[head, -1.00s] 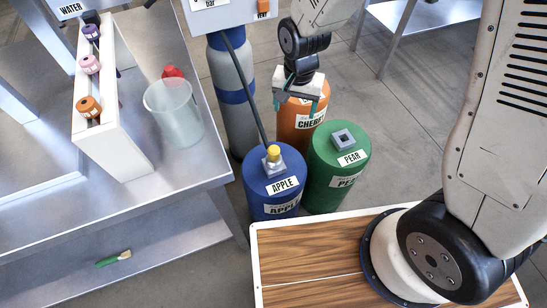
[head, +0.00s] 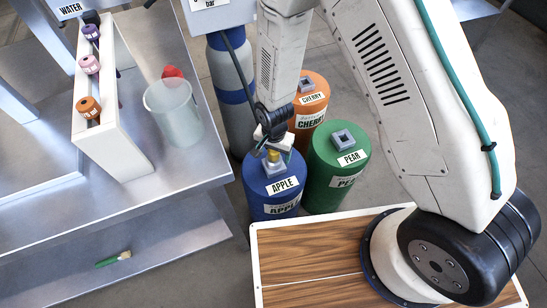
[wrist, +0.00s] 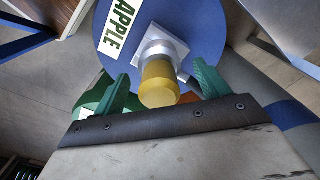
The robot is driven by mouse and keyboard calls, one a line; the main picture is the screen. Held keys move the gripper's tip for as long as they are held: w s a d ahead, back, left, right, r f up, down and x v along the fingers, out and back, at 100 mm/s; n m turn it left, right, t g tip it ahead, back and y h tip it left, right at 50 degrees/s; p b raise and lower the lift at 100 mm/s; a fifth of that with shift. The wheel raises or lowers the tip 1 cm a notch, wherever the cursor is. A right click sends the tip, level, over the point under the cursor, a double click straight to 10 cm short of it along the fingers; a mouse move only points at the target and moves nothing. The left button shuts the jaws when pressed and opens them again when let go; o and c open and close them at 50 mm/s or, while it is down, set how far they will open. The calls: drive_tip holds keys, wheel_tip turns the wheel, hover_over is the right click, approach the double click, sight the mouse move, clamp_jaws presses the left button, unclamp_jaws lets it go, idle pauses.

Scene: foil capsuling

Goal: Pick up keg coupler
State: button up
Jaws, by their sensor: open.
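The keg coupler (wrist: 159,80) has a yellow top and a silver body, and sits on the square fitting on top of the blue APPLE keg (head: 270,197). In the head view the coupler's yellow top (head: 273,155) shows just below my wrist. My gripper (wrist: 163,88) is open, with its green fingers on either side of the coupler in the wrist view. The fingers appear apart from it; whether either touches is hard to tell. In the head view my gripper (head: 268,150) is right over the blue keg and is partly hidden by my wrist.
A green PEAR keg (head: 325,180) and an orange CHERRY keg (head: 313,86) stand close to the right. A grey gas cylinder (head: 226,75) and dark hose (head: 238,70) are behind. A metal bench (head: 190,165) with a clear beaker (head: 173,115) is at left.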

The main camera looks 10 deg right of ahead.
drive_tip(key=shift+f, duration=0.8)
drive_tip(key=c, duration=1.3)
drive_tip(key=shift+c, duration=0.2)
drive_tip(key=shift+r, duration=0.1)
